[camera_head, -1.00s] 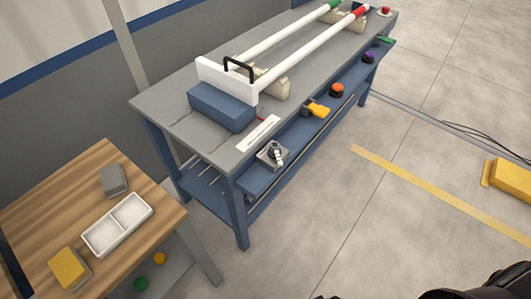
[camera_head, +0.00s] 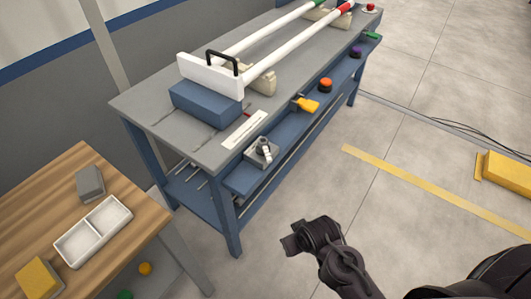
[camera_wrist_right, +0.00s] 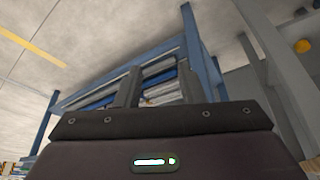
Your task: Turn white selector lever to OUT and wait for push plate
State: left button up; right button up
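The selector is a small grey box (camera_head: 262,158) with a round dark knob and a short white lever (camera_head: 265,153), on the blue front shelf of the workbench. My right gripper (camera_head: 289,245) is over the floor in front of the bench, below and apart from the selector. In the right wrist view its two fingers (camera_wrist_right: 162,88) are apart with nothing seen between them. My left gripper is not in view.
Two white pipes (camera_head: 300,52) lie on cradles behind the plate. The shelf holds a yellow-handled item (camera_head: 306,104), an orange button (camera_head: 325,85) and a purple one (camera_head: 356,53). A wooden table (camera_head: 110,190) with a white tray (camera_head: 95,230) stands left.

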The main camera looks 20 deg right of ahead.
jog(key=w+a+r+m+t+b, duration=0.1)
jog(key=w+r+t, duration=0.35)
jog(key=w, duration=0.25)
jog(key=m+t+h, duration=0.1)
jog(key=t, duration=0.8)
send_near(265, 147)
jog(key=shift+w+f, duration=0.25)
jog(key=shift+w, duration=0.85)
jog(key=w, duration=0.7)
jog(key=shift+w+d, duration=0.2)
grip_shut()
